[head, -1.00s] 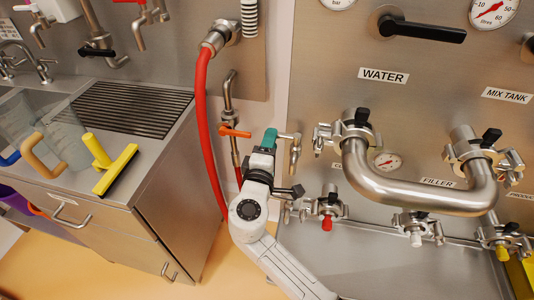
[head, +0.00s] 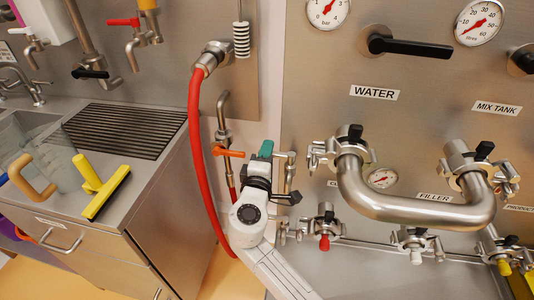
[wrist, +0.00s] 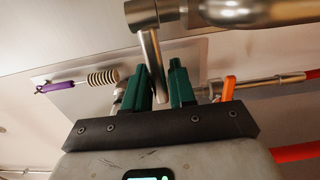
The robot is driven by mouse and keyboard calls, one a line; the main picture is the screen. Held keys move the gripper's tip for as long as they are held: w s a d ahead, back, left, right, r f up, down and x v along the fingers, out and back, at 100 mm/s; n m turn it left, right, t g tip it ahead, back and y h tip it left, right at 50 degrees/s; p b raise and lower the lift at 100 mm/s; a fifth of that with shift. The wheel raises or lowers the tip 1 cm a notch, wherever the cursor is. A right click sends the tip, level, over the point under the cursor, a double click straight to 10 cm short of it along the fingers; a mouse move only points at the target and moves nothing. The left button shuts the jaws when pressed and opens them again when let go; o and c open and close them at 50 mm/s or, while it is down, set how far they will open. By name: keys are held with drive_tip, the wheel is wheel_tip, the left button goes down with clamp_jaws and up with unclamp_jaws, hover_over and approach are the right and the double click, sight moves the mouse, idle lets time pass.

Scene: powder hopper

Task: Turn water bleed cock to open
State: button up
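A small steel cock with a thin lever (head: 286,172) stands at the left edge of the panel, left of the WATER label; I take it to be the water bleed cock, though no label on it is readable. In the wrist view its steel lever (wrist: 151,58) runs down between the green fingers. My gripper (wrist: 160,78) is open, with one finger on each side of the lever's lower end; contact cannot be told. In the head view my gripper (head: 265,150) is just left of the cock, and the far finger is hidden.
An orange-handled valve (head: 228,152) and a red hose (head: 198,140) are close on the left. A large steel pipe bend (head: 420,208) and a red-tipped cock (head: 324,241) are on the right. A black-handled WATER valve (head: 410,47) is above.

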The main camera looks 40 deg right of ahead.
sight(279, 159)
drive_tip(key=shift+c, duration=0.9)
drive_tip(key=shift+v, duration=1.05)
drive_tip(key=shift+s, duration=0.2)
drive_tip(key=shift+s+a, duration=0.2)
drive_tip(key=shift+s, duration=0.25)
drive_tip(key=shift+s+a, duration=0.25)
drive_tip(key=shift+s, duration=0.15)
drive_tip(key=shift+f, duration=0.1)
drive_tip(key=shift+s+a, duration=0.1)
drive_tip(key=shift+s, duration=1.1)
